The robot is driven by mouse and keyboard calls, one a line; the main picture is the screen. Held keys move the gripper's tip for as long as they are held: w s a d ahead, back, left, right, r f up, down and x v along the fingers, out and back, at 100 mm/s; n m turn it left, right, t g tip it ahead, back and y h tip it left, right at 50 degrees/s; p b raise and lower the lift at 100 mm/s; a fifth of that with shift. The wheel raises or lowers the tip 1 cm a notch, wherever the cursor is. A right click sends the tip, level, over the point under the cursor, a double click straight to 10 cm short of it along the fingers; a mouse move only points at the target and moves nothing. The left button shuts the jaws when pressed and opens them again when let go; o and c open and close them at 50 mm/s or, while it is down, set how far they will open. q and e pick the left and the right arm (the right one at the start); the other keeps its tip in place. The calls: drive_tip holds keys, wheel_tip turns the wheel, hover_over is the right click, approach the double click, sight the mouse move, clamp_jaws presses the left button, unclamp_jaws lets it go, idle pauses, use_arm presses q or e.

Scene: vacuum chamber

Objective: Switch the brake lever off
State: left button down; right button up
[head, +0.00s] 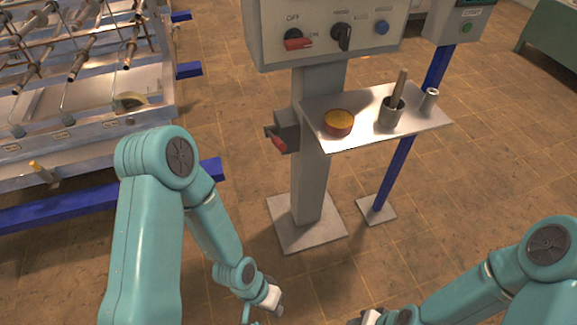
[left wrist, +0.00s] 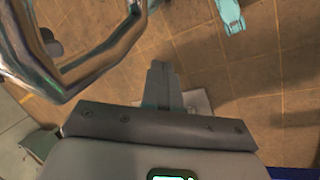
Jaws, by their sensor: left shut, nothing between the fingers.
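A red-handled switch (head: 297,44) sits on the grey control panel, with OFF marked above it and ON to its right. A second red handle (head: 279,144) sticks out of a small grey box on the left side of the column. I cannot read a brake label at either one. My left gripper (head: 272,298) is low over the floor, in front of and below both handles, touching neither. In the left wrist view its fingers (left wrist: 161,75) are shut with nothing between them. My right gripper (head: 372,318) is cut off at the bottom edge, its fingers unclear.
A metal shelf (head: 360,140) on the column carries an orange-filled bowl (head: 339,123), a cup with a rod (head: 391,112) and a small cylinder (head: 430,99). A metal-framed machine (head: 85,110) stands left.

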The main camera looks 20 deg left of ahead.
use_arm(q)
drive_tip(key=s+a+f+m+g+y+b, duration=0.2)
drive_tip(key=s+f+m+g+y+b, duration=0.4)
drive_tip(key=m, duration=0.6)
drive_tip(key=w+a+m+t+y+b, duration=0.55)
drive_tip(key=w+a+m+b, duration=0.2)
drive_tip(key=w+m, duration=0.25)
drive_tip(key=w+r+m+t+y+b, duration=0.1)
drive_tip(key=w+r+m+t+b, duration=0.1)
drive_tip(key=w+t, duration=0.25)
drive_tip(key=w+r+m+t+y+b, duration=0.1)
drive_tip(key=w+r+m+t, duration=0.15)
drive_tip(key=w, duration=0.35)
drive_tip(key=w+d+r+m+t+b, duration=0.2)
drive_tip(key=w+d+r+t, duration=0.1)
drive_tip(key=w+r+t, duration=0.1)
drive_tip(key=w+d+r+m+t+b, duration=0.2)
drive_tip(key=w+d+r+m+t, duration=0.1)
drive_tip(key=r+t, duration=0.3)
wheel_tip(320, 180, up, 3)
drive_tip(key=shift+w+d+f+t+h, duration=0.15)
drive_tip(key=shift+w+d+t+h, duration=0.2)
drive_tip(key=shift+w+d, duration=0.25)
